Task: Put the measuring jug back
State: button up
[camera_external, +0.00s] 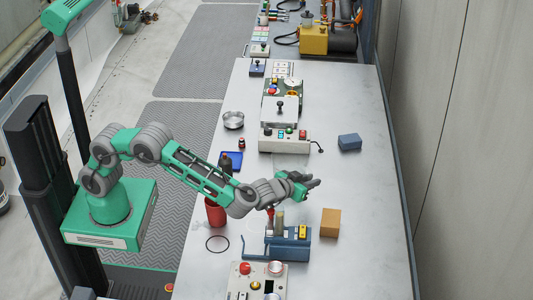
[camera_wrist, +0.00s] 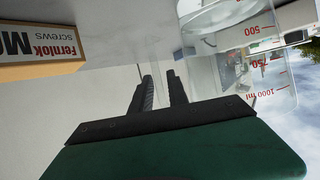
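The measuring jug (camera_wrist: 235,45) is clear with red marks reading 500, 750 and 1000 ml. It fills the upper right of the wrist view, beside my gripper's fingers. In the external view only a faint clear outline shows on the worktop just beyond my gripper, hard to make out. In the external view my gripper (camera_external: 313,182) reaches over the middle of the worktop, fingers pointing right. Whether a finger touches the jug cannot be told.
A screws box (camera_wrist: 45,48) is at the upper left of the wrist view. On the worktop (camera_external: 365,245), a tan box (camera_external: 331,222), a blue vise-like device (camera_external: 290,243) and a red bottle (camera_external: 216,212) stand near my arm. A control box (camera_external: 284,140) and blue block (camera_external: 349,142) are farther back.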

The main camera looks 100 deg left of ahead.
jog(key=shift+o, duration=0.9)
jog(key=shift+d+r, duration=0.15)
jog(key=b+v, duration=0.1)
jog(key=v, duration=0.6)
